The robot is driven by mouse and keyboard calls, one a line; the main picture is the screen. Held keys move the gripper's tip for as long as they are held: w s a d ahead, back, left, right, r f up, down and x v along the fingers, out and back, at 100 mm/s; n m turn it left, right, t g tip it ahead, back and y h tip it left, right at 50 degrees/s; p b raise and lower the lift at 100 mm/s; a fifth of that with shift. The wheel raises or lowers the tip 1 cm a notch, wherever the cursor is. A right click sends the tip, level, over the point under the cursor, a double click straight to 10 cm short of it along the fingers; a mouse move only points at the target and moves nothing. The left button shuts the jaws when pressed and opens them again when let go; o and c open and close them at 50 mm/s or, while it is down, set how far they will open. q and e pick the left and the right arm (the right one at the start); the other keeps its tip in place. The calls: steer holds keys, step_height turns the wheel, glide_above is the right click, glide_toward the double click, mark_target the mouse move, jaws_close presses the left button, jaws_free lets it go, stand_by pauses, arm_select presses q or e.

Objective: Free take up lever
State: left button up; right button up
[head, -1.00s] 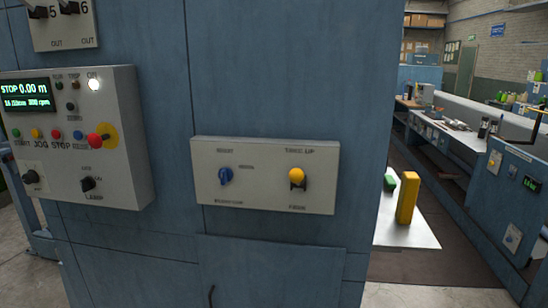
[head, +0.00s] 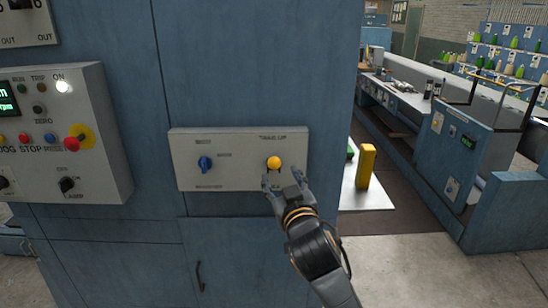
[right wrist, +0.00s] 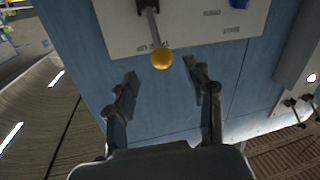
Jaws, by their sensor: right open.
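The take up lever (head: 273,163) has a round yellow knob and sits on the right part of a pale panel (head: 225,180) on a blue cabinet. In the right wrist view the yellow knob (right wrist: 161,58) hangs on a metal stem, just ahead of and between the finger directions. My right gripper (head: 284,182) is open, just below the knob in the head view. In the right wrist view its two fingers (right wrist: 160,88) are spread and empty, with blue cabinet face showing between them. The gripper covers the label under the lever. My left gripper is not in view.
A blue selector knob (head: 205,163) sits left on the same panel. A control box (head: 85,185) with a red stop button (head: 78,137) projects at left. A yellow block (head: 366,165) stands on a white surface at right. Open floor (head: 410,265) lies right of the cabinet.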

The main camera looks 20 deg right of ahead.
mark_target(276, 166)
steer(key=w+p, duration=0.1)
steer(key=w, duration=0.2)
steer(key=w+p, duration=0.1)
steer(key=w, duration=0.2)
steer(key=shift+d+r, duration=0.15)
steer(key=shift+w+d, duration=0.1)
steer(key=shift+w, duration=0.55)
steer(key=shift+c, duration=0.3)
jaws_close()
